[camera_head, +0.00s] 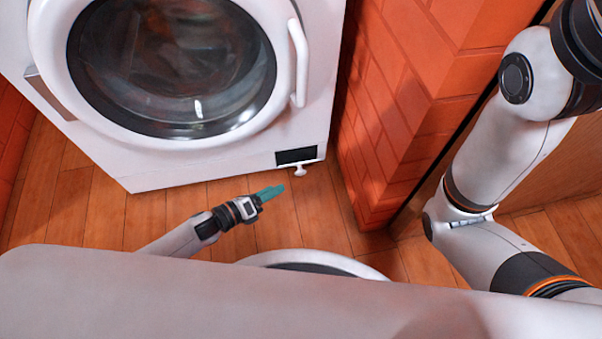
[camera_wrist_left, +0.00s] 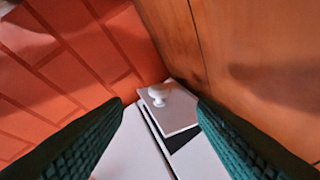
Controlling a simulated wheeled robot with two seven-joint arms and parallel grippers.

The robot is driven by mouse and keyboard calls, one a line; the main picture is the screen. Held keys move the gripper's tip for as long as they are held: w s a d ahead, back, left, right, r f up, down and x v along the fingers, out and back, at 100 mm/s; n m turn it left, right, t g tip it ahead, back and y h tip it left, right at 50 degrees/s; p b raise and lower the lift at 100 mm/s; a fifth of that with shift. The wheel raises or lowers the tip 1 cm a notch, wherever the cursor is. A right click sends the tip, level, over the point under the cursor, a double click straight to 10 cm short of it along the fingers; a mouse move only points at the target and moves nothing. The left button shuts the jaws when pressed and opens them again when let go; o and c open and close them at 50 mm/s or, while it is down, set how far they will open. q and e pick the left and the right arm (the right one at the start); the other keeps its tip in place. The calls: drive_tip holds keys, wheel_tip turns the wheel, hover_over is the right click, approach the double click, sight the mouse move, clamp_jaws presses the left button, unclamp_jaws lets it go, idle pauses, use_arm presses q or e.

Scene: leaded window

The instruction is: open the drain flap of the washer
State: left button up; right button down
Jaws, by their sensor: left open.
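The white washer (camera_head: 232,158) stands at the upper left of the head view, its round door shut. Its drain flap is low at the right front corner, with a dark opening (camera_head: 297,155) and a small white knob (camera_head: 300,171). In the left wrist view the pale flap panel (camera_wrist_left: 180,118) carries the knob (camera_wrist_left: 158,93), and a dark gap beside it shows the flap standing ajar. My left gripper (camera_head: 276,191) is open and empty, a little in front of the knob and apart from it. Its green fingers frame the flap in the wrist view. My right gripper is out of view.
An orange brick-patterned wall (camera_head: 400,110) stands right of the washer, with a narrow gap between. The wooden floor (camera_head: 110,215) is clear before the washer. The washer's door handle (camera_head: 299,62) sticks out above the flap. My right arm is at the right.

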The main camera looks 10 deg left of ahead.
sight(299, 169)
use_arm(q)
drive_tip(key=b+x, duration=0.5)
drive_tip(key=x, duration=0.5)
drive_tip(key=shift+w+d+f, duration=0.1)
drive_tip(key=shift+w, duration=0.05)
drive_tip(key=shift+w+d+b, duration=0.35)
drive_tip(key=shift+d, duration=0.05)
